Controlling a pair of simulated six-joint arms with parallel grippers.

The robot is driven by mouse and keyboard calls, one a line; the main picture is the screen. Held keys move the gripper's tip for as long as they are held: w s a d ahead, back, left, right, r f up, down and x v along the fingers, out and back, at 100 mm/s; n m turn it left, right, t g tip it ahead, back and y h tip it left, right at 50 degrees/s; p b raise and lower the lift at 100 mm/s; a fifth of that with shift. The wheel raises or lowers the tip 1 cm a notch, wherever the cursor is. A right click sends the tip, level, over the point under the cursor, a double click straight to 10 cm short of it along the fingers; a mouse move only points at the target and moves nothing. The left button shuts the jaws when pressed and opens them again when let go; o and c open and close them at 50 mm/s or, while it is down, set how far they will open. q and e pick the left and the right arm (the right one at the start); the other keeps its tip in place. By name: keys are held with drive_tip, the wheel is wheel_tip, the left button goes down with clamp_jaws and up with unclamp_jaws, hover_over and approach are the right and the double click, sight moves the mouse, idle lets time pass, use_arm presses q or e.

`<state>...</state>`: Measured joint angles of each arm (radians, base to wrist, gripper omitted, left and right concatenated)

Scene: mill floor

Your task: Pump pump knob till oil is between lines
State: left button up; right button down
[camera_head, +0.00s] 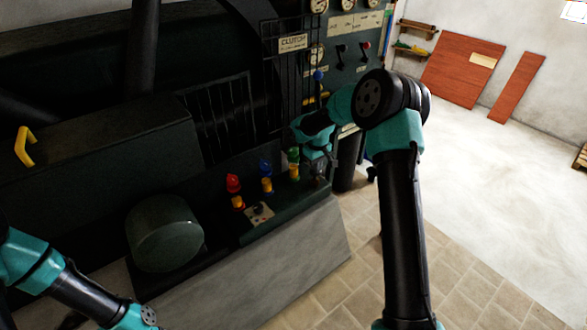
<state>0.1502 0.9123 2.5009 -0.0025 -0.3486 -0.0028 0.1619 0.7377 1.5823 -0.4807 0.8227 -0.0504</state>
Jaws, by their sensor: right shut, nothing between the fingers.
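My right gripper (319,178) points down at the right end of a dark ledge (285,205), just right of a green-topped fitting with a yellow base (293,165). It is shut and empty; its fingertips are small and dark here. A blue-topped fitting (266,175) and a red-topped fitting (235,190) stand farther left on the ledge. I cannot tell which part is the pump knob. No oil level or pair of lines can be made out. My left arm shows at the lower left, but its gripper is out of frame.
A dark machine fills the left and middle, with a rounded housing (165,232) and a yellow handle (25,147). A panel with gauges, levers and a CLUTCH sign (293,42) rises behind. A pale block (310,255) lies below the ledge. Open floor (495,170) lies right.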

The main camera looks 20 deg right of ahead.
drive_tip(key=shift+f, duration=1.1)
drive_tip(key=shift+r, duration=2.4)
drive_tip(key=shift+f, duration=0.2)
drive_tip(key=shift+f, duration=2.25)
drive_tip(key=shift+r, duration=2.45)
